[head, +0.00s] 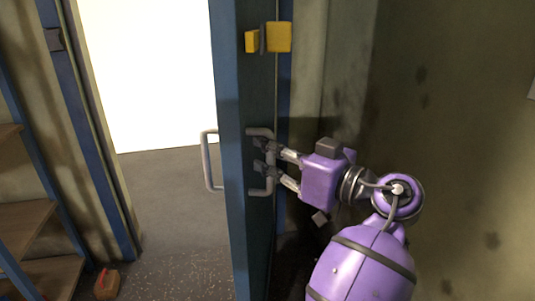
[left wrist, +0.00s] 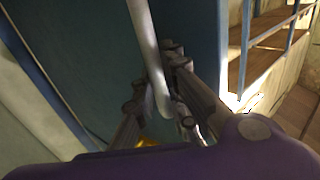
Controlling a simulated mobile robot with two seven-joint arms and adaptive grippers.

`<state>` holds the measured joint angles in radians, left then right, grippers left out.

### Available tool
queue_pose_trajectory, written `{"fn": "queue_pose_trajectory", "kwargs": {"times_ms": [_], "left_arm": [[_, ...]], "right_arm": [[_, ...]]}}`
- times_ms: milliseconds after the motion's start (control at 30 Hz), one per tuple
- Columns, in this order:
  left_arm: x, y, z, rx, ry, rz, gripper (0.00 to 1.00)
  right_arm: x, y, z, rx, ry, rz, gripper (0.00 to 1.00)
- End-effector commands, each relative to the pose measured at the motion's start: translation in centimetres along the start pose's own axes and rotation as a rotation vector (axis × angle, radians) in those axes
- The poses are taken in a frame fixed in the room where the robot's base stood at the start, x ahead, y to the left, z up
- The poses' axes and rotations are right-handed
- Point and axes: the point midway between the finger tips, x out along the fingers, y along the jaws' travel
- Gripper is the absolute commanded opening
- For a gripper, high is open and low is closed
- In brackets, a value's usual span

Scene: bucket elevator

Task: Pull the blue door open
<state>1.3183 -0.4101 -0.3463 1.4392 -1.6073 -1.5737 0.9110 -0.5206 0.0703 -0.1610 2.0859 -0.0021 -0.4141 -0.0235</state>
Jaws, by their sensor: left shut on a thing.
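The blue door (head: 228,120) stands swung open and shows nearly edge-on in the middle of the head view. It has a grey bar handle on each face. My purple left gripper (head: 262,158) is at the handle on the right face (head: 270,184), with its fingers shut on it. In the left wrist view, the pale handle bar (left wrist: 146,45) runs between the dark fingers of my left gripper (left wrist: 160,110), in front of the blue door face (left wrist: 90,50). My right gripper is in neither view.
A yellow latch (head: 279,37) sits high on the door. A bright doorway (head: 150,75) and grey floor (head: 175,185) lie left of the door. Wooden shelves (head: 25,222) and a small reddish-brown object (head: 107,285) are at the lower left. A stained wall (head: 460,130) is close on the right.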

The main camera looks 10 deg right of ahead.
Motion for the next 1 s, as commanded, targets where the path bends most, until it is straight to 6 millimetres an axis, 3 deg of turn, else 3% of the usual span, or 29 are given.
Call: {"fn": "queue_pose_trajectory", "kwargs": {"times_ms": [33, 67, 200, 733, 867, 1000], "left_arm": [[-0.3, 0.3, -1.4, -0.008, 0.027, 0.014, 0.00], [-0.3, 0.3, -1.4, -0.008, 0.027, 0.014, 0.14], [-0.3, 0.3, -1.5, -0.010, 0.028, 0.014, 0.31], [-0.7, 0.3, -1.5, -0.015, 0.028, 0.016, 0.31], [-2.3, 0.3, -1.4, -0.015, 0.027, 0.017, 0.31], [-5.2, 0.4, -1.2, -0.013, 0.023, 0.018, 0.31]], "right_arm": [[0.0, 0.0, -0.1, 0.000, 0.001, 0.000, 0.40], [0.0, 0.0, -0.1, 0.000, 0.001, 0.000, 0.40], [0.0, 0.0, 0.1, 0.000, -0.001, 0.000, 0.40], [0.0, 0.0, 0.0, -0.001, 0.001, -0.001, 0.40], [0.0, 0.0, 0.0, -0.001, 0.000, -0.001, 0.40], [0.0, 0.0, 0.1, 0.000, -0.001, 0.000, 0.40]]}}
